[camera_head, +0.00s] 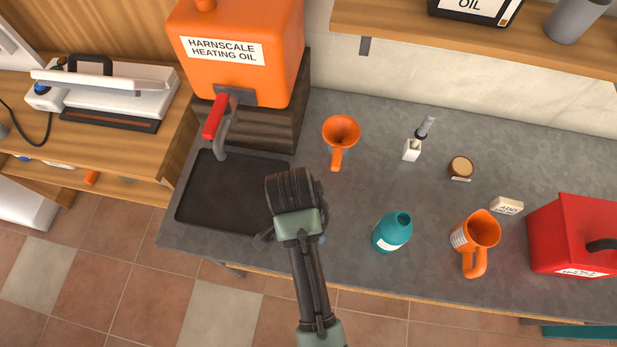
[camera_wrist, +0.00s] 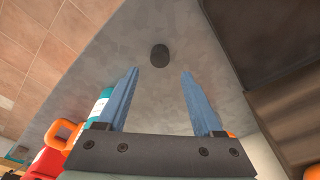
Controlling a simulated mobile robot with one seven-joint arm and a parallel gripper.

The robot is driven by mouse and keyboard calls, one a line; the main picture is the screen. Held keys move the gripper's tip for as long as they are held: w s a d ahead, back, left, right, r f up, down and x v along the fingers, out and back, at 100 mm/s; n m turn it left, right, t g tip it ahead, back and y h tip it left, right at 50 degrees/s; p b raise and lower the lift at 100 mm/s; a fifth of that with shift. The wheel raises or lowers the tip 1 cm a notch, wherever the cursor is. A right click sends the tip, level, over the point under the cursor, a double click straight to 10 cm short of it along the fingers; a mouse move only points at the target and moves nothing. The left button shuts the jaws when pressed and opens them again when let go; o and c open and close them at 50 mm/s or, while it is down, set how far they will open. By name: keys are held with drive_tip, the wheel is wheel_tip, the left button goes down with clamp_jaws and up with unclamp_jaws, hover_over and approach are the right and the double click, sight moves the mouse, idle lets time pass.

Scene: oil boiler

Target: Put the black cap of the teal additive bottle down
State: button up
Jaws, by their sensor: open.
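The black cap (camera_wrist: 160,55) stands on the grey counter in the wrist view, just past my fingertips and roughly centred between them. My gripper (camera_wrist: 160,73) has its two blue fingers spread apart with nothing between them. In the head view the cap and most of the fingers are hidden under my wrist. The teal additive bottle (camera_head: 391,233) stands upright and uncapped on the counter, to the right of my arm. Part of it also shows at the left in the wrist view (camera_wrist: 102,104).
A dark tray (camera_head: 212,190) lies left of my wrist, below the orange oil tank (camera_head: 240,50) with its red-handled tap. An orange funnel (camera_head: 341,133), orange jug (camera_head: 478,236) and red box (camera_head: 580,235) stand on the counter. Counter between funnel and bottle is clear.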

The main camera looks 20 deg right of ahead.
drive_tip(key=w+a+r+n+t, duration=0.1)
drive_tip(key=w+r+n+t, duration=0.35)
drive_tip(key=r, duration=0.75)
drive_tip(key=w+a+r+n+t, duration=0.15)
drive_tip(key=w+r+t, duration=0.35)
drive_tip(key=w+r, duration=0.5)
drive_tip(key=w+a+r+n+t, duration=0.2)
drive_tip(key=w+r+t, duration=0.3)
drive_tip(key=r, duration=1)
wheel_tip(320, 180, up, 15)
drive_tip(key=s+a+n+t, duration=0.2)
drive_tip(key=s+n+t, duration=0.1)
drive_tip(key=t, duration=0.2)
drive_tip(key=s+a+r+n+t+y, duration=0.1)
drive_tip(key=s+r+n+t, duration=0.1)
drive_tip(key=s+r, duration=0.3)
drive_tip(key=s+a+r+n+t, duration=0.2)
drive_tip(key=s+r+t, duration=0.3)
drive_tip(key=r, duration=0.6)
drive_tip(key=shift+s+a+r+n+y, duration=0.2)
drive_tip(key=shift+s+r+n+y, duration=0.2)
drive_tip(key=shift+n, duration=0.1)
drive_tip(key=shift+t, duration=0.25)
